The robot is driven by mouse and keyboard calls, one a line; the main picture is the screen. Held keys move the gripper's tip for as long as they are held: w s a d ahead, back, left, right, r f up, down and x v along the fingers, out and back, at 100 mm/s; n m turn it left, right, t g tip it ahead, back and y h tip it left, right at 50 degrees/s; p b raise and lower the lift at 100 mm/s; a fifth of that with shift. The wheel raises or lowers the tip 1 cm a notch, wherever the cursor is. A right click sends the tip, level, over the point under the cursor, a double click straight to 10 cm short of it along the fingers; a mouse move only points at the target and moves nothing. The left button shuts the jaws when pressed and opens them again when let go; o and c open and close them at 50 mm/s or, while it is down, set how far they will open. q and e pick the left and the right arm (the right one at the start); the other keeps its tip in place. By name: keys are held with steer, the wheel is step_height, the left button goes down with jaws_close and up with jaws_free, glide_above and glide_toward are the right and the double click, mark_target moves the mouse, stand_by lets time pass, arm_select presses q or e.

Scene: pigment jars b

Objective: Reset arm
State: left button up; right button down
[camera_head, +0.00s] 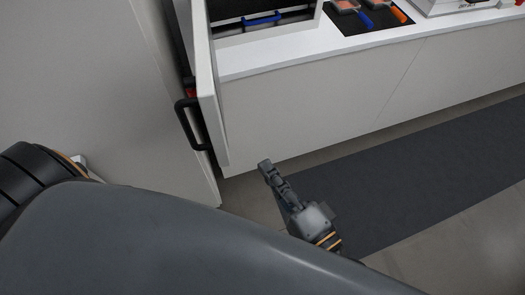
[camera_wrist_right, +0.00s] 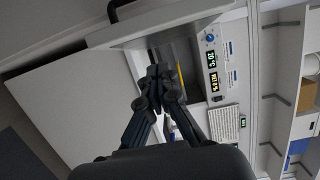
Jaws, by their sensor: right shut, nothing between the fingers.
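My right gripper (camera_head: 265,164) is in the lower middle of the head view, in front of the white cabinet and above the floor. Its fingers are together and empty, pointing up and left in the picture. In the right wrist view the fingertips (camera_wrist_right: 158,71) meet with nothing between them. A large grey part of my arm fills the bottom of the head view. My left gripper does not show.
An open white door (camera_head: 206,80) with a black handle (camera_head: 187,125) stands left of my right gripper. The white counter (camera_head: 290,57) bears a black mat (camera_head: 349,41) with blue- and orange-handled tools. A dark floor mat (camera_head: 400,170) lies clear. The wrist view shows a display panel (camera_wrist_right: 210,62).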

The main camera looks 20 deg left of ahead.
steer(key=d+f+n+g+h, duration=0.1)
steer(key=d+f+h, duration=0.3)
steer(key=f, duration=0.9)
steer(key=w+d+f+n+g+h, duration=0.15)
steer(key=d+f, duration=0.35)
steer(key=f, duration=0.8)
steer(key=d+f+n+h, duration=0.1)
steer(key=d+f+h, duration=0.3)
steer(key=f, duration=0.9)
steer(key=s+d+f+n+g+h, duration=0.3)
steer(key=s+d+f, duration=0.4)
steer(key=d+f, duration=0.55)
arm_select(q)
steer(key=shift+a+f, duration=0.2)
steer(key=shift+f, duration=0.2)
arm_select(e)
steer(key=s+d+f+n+g+h, duration=0.1)
steer(key=s+d+f, duration=0.2)
steer(key=s+f, duration=0.2)
steer(key=s+d+f+n+g+h, duration=0.1)
steer(key=s+d+f, duration=0.3)
steer(key=s, duration=0.5)
steer(key=shift+s+d+f+g, duration=0.25)
steer(key=shift+f+g, duration=0.15)
steer(key=shift+g, duration=0.25)
